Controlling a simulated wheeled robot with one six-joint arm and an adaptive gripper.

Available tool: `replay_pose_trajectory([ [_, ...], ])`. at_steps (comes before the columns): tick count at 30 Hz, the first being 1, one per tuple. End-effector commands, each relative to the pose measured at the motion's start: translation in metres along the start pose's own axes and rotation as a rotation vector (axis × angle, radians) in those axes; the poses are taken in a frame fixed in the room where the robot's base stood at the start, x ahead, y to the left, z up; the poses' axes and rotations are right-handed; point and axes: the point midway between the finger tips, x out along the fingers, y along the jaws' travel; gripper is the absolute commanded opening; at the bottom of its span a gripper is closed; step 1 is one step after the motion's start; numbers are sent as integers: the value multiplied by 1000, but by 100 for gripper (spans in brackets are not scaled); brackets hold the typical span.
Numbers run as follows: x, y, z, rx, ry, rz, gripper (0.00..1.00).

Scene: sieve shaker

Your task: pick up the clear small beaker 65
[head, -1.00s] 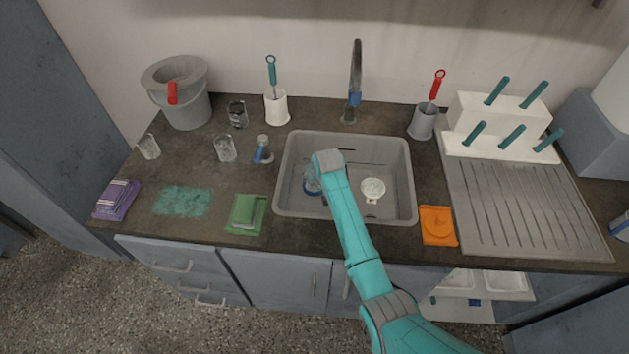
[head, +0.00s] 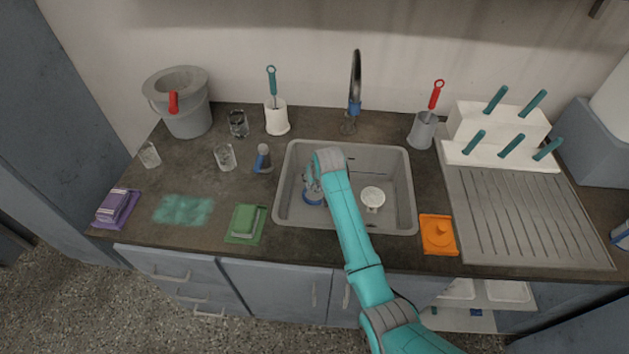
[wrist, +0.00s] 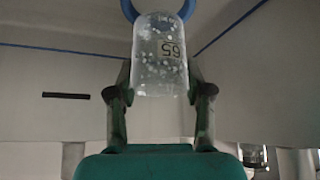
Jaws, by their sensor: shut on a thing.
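The clear small beaker (wrist: 158,62) shows in the wrist view between my two fingers. Its label "65" appears upside down, and pale spots mark its wall. My gripper (wrist: 160,88) is shut on its sides. A blue ring (wrist: 185,10) shows at the beaker's far end; I cannot tell whether they touch. In the head view the blue ring (head: 313,198) is low in the sink, left of my arm. My gripper is inside or just above the sink's left half there, mostly hidden by my wrist, and the beaker is hard to make out.
The grey sink (head: 404,195) surrounds my gripper, with a white round item (head: 373,198) to its right. The faucet (head: 355,85) stands behind. An orange item (head: 438,234) lies right of the sink.

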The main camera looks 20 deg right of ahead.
Motion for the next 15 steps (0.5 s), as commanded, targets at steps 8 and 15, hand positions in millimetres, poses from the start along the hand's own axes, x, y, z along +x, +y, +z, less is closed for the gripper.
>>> replay_pose_trajectory([
  [8,-20,0,-14,0,3,0,9],
  [15,-34,0,-22,0,3,0,9],
])
